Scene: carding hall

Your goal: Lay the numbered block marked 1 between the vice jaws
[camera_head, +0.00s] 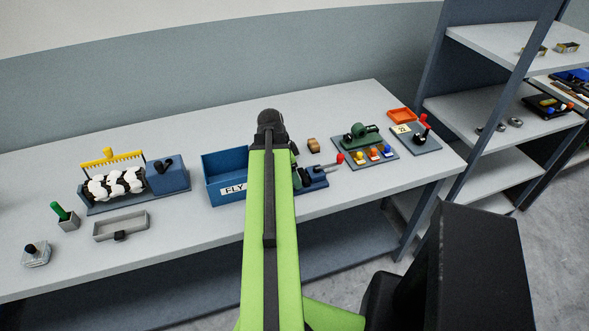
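My green arm reaches forward over the table, and its dark end with my gripper (269,122) is over the middle of the table. The fingers cannot be made out, so neither their opening nor any hold shows. A blue device with a red-knobbed lever (315,178), possibly the vice, stands just right of my arm, which partly hides it. Its jaws cannot be made out. A small brown block (313,145) lies behind it. A cream block with a dark mark (401,129) sits on a dark board at the right. No 1 can be read on either block.
The grey table (190,230) carries a blue bin marked FLY (224,189) left of my arm. Further left are a carding device with black-white roller (115,184) and a grey tray (121,227). A green device (361,136) and orange tray (401,115) stand right. Shelves (480,120) rise beyond.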

